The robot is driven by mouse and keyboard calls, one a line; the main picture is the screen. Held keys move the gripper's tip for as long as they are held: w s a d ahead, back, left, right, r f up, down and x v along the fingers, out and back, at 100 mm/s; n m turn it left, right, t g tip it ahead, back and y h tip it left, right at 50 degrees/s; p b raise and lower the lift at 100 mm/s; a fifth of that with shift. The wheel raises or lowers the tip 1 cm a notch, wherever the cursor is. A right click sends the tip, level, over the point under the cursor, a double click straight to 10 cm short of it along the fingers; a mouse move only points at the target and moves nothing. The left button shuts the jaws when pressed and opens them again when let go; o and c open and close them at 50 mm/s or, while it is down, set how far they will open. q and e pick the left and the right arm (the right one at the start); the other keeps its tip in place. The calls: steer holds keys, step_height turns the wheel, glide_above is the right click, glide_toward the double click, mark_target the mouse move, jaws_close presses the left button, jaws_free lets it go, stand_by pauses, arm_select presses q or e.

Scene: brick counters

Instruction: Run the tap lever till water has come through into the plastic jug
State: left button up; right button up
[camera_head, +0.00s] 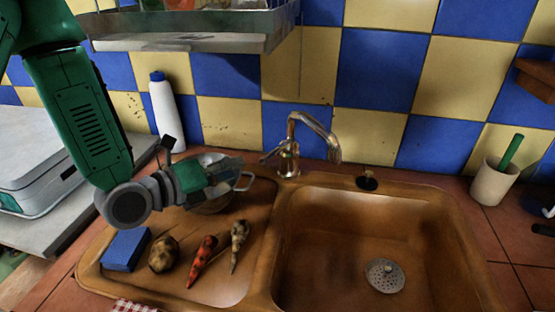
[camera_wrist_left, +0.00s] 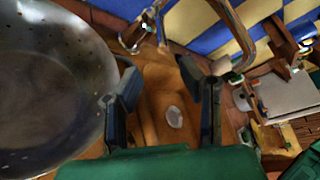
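The metal tap (camera_head: 290,152) stands at the back edge of the brown sink, its spout curving right over the basin. Its small lever (camera_head: 268,157) sticks out to the left; in the left wrist view the tap (camera_wrist_left: 237,35) is at the top, beyond the fingertips. I see no plastic jug and no running water. My right gripper is not in view.
The sink basin (camera_head: 335,235) is empty around its drain (camera_head: 386,275). On the drainer lie a blue sponge (camera_head: 125,250), a potato (camera_head: 163,254), a red carrot (camera_head: 202,258) and a pale root (camera_head: 238,245). A white bottle (camera_head: 166,112) and a cup (camera_head: 494,182) stand by the wall.

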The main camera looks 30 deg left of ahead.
mark_target(272, 157)
arm_select(q)
steer(key=b+x, duration=0.8)
steer(key=x, duration=0.4)
steer(key=shift+b, duration=0.3)
steer(key=shift+w+d+f, duration=0.15)
steer(key=shift+w+d, duration=0.1)
steer(key=shift+w, duration=0.4)
jaws_close()
